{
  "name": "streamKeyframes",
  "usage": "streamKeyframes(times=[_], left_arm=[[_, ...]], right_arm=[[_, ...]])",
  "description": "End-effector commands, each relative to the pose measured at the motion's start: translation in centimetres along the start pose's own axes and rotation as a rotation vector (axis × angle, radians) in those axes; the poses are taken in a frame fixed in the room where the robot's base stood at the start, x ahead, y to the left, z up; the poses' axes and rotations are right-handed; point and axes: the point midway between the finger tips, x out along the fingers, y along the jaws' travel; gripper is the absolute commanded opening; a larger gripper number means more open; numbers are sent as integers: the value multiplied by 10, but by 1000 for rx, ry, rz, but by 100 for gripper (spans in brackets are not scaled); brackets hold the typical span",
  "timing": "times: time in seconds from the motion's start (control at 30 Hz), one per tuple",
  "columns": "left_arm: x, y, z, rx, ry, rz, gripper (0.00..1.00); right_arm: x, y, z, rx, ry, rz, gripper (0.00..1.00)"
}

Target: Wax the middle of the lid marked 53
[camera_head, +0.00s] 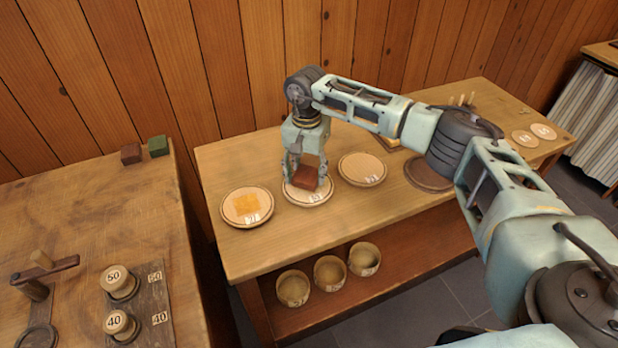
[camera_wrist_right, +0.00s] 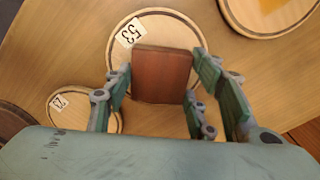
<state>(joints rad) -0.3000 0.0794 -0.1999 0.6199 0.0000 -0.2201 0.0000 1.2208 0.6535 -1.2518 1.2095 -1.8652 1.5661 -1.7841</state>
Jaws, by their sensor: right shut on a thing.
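The lid marked 53 (camera_head: 293,196) is a round pale wooden disc, the middle of three on the bench. Its white label reads 53 in the right wrist view (camera_wrist_right: 122,50). My right gripper (camera_head: 307,178) is over this lid, shut on a red-brown block (camera_head: 306,179). In the right wrist view the block (camera_wrist_right: 162,76) sits between the green finger pads and covers the lid's middle. I cannot tell whether the block touches the lid, and the surface beneath is hidden. My left gripper is not in view.
The left lid (camera_head: 233,216) carries an orange patch; the right lid (camera_head: 362,169) looks bare. Round containers (camera_head: 330,272) stand on the lower shelf. On the left table are a dark red block (camera_head: 131,153), a green block (camera_head: 158,146) and spools marked 50 (camera_head: 117,281) and 40 (camera_head: 119,324).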

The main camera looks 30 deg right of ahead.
Motion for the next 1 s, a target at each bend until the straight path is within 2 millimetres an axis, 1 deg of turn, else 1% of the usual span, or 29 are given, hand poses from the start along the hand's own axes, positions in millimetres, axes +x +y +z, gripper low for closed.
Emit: streamKeyframes(times=[0.03, 0.1, 0.2, 0.33, 0.57, 0.77, 1.0], left_arm=[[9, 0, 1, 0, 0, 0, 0], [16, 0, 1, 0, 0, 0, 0], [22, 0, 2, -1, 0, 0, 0], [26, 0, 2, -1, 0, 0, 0], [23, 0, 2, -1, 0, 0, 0], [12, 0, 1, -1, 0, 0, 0], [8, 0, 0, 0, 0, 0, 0]], right_arm=[[4, -5, -3, 0, 1, -2, 30], [5, -9, -8, 1, 1, -1, 30], [5, -15, -14, -1, 1, -1, 30], [4, -19, -18, 0, 1, -1, 30], [0, -18, -17, -1, 0, 0, 30], [0, -4, -5, -3, -1, 2, 30], [2, 5, 6, -1, 0, 0, 30]])
